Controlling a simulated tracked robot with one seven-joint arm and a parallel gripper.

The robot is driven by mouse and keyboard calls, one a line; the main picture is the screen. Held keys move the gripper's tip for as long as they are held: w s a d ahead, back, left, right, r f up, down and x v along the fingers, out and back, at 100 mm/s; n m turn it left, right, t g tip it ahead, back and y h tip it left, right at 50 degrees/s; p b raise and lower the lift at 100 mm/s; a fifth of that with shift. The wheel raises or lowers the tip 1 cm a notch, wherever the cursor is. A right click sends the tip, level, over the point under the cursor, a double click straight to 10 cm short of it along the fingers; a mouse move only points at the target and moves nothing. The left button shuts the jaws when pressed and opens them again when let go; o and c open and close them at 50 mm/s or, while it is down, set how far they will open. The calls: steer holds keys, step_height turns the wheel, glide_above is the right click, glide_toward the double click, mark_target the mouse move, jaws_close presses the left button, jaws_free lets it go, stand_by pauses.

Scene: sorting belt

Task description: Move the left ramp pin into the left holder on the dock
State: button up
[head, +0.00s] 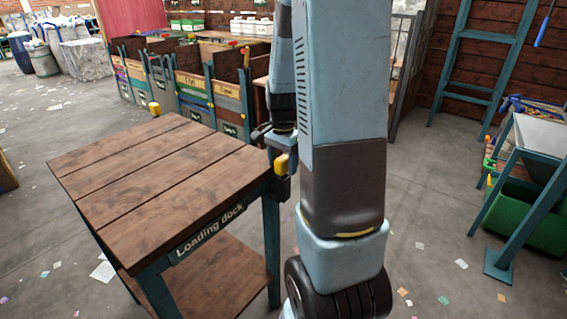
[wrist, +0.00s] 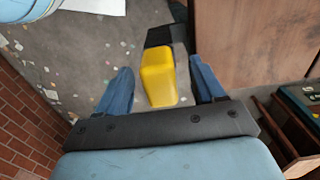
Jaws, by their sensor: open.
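A yellow ramp pin (head: 281,165) stands at the right corner of the loading dock (head: 150,165), at a black holder (head: 284,189) on the dock's side. In the wrist view the yellow pin (wrist: 158,78) is between my gripper's two blue fingers, with a gap on each side. The black holder (wrist: 165,36) shows just beyond it, beside the brown dock top (wrist: 240,45). My gripper (wrist: 163,84) is open around the pin; in the head view my arm partly hides it. A second yellow pin (head: 154,108) stands at the dock's far corner.
The dock top is bare, with a lower shelf (head: 215,285) under it. Sorting bins (head: 190,85) stand behind. A blue-green stand with a green bin (head: 525,215) is at the right. The floor around the dock is open, with scattered paper scraps.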

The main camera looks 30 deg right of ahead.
step_height(320, 180, up, 13)
stand_by(0.4)
steer(key=shift+r, duration=0.15)
